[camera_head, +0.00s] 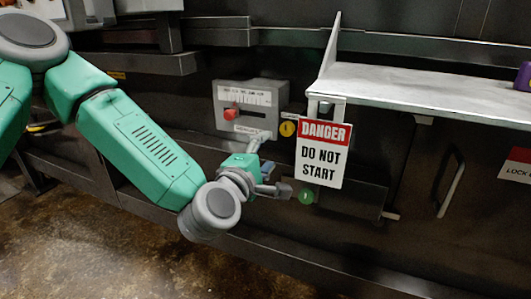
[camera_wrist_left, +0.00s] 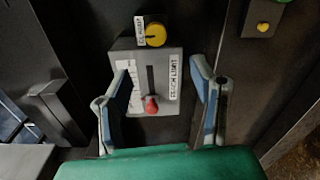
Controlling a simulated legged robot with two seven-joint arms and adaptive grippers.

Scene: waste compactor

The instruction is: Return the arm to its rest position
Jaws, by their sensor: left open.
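My left arm (camera_head: 140,150) reaches in from the left in the camera_head view. Its gripper (camera_head: 276,168) is open and empty in front of the dark machine panel, below the grey switch box (camera_head: 262,96). In the left wrist view the two fingers stand apart, with the gripper (camera_wrist_left: 160,85) facing the same box (camera_wrist_left: 172,112). The red knob (camera_head: 231,114) is on the box and also shows between the fingers in the wrist view (camera_wrist_left: 152,105). No contact between fingers and knob is visible. My right gripper is not in view.
A "DANGER DO NOT START" sign (camera_head: 323,154) hangs just right of the gripper, below a pale shelf (camera_head: 420,92). A green button (camera_head: 307,196) and a yellow button (camera_head: 288,128) are close by. A purple object (camera_head: 523,77) stands on the shelf. Bare floor (camera_head: 100,255) shows lower left.

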